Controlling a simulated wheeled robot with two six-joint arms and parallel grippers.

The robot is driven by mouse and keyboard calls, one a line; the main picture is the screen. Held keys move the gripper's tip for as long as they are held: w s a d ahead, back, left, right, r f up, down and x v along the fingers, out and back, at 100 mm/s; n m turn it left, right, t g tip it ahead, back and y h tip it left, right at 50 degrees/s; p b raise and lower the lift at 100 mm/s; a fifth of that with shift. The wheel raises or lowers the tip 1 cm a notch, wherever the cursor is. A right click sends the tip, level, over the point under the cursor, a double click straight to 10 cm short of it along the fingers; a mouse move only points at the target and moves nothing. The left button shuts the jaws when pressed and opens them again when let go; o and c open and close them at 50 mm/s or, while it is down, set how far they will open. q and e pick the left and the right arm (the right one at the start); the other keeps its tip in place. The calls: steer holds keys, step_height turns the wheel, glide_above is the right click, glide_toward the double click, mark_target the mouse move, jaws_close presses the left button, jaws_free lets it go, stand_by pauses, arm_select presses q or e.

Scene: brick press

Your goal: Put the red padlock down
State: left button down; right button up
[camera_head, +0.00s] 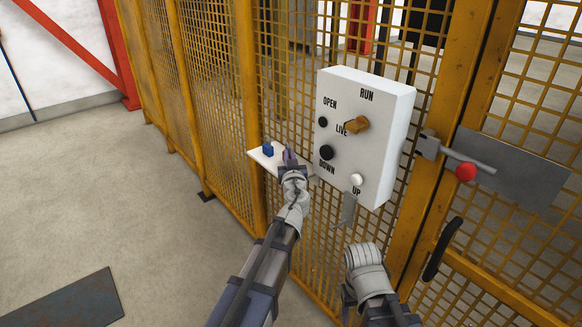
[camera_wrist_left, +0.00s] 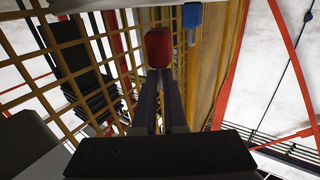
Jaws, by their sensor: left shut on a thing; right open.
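The red padlock (camera_wrist_left: 157,47) is between the fingertips of my left gripper (camera_wrist_left: 160,82) in the left wrist view. The gripper is shut on it. In the head view my left gripper (camera_head: 289,156) is at the right part of the small white shelf (camera_head: 258,158), left of the control box. The padlock is mostly hidden there by the gripper. I cannot tell whether it touches the shelf. My right arm's wrist is low in the head view, below the control box; its fingers do not show.
A blue padlock (camera_head: 268,149) is at the left part of the shelf and also in the left wrist view (camera_wrist_left: 192,15). The white control box (camera_head: 372,110) hangs on the yellow mesh fence (camera_head: 215,90). A door bolt with a red knob (camera_head: 466,172) is at right.

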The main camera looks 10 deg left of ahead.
arm_select(q)
step_height(320, 180, down, 3)
steer(key=shift+w+r+b, duration=0.1)
steer(key=shift+r+b, duration=0.05)
steer(key=shift+b, duration=0.7)
steer(key=shift+w+d+r, duration=0.1)
steer(key=shift+d, duration=0.15)
steer(key=shift+a, duration=0.15)
arm_select(e)
steer(key=f, duration=0.2)
steer(key=shift+d+f, duration=0.2)
steer(key=shift+f, duration=0.1)
arm_select(q)
steer(key=shift+f, duration=0.2)
steer(key=c, duration=1)
jaws_free()
arm_select(e)
steer(key=shift+f, duration=0.1)
arm_select(q)
steer(key=shift+r, duration=0.2)
steer(key=v, duration=1.2)
